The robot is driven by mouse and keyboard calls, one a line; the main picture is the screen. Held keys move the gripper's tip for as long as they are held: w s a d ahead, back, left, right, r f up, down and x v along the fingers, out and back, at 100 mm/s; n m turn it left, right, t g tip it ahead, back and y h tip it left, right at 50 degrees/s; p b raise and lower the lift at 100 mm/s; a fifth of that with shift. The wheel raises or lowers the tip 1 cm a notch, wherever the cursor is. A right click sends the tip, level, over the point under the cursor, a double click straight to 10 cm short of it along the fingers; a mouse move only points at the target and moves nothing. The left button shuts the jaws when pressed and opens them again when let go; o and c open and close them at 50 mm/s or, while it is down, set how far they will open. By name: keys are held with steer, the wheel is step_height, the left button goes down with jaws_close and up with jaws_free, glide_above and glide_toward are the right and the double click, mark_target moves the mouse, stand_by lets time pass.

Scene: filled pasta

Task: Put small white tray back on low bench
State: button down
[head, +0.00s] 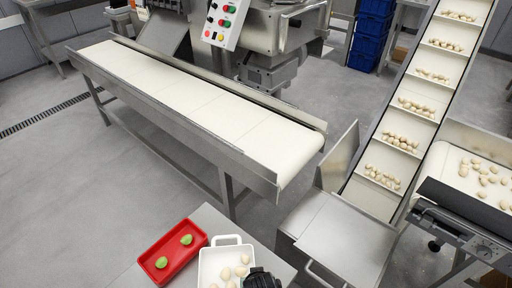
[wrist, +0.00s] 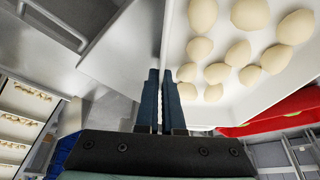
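The small white tray (head: 212,255) has a loop handle at its far end and holds several pale pasta pieces. It is at the bottom of the head view, over the grey low bench (head: 207,216); I cannot tell whether it rests on the bench or hangs just above. My gripper (head: 262,274) is at the tray's right side, partly cut off by the frame. In the wrist view, the fingers of my gripper (wrist: 161,78) are close together on the wall of the white tray (wrist: 230,108). Their tips partly hide that wall.
A red tray (head: 151,254) with two green pieces lies just left of the white tray. A steel hopper (head: 345,238) and inclined pasta conveyor (head: 418,82) stand to the right. A wide white belt (head: 215,105) lies beyond. The floor at left is clear.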

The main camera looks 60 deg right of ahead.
steer(key=c, duration=1.5)
jaws_free()
steer(key=shift+f, duration=0.15)
steer(key=o, duration=0.5)
steer(key=shift+c, duration=0.2)
steer(key=p+v, duration=0.3)
steer(key=v, duration=0.9)
steer(key=shift+r, duration=0.25)
steer(key=shift+d, duration=0.1)
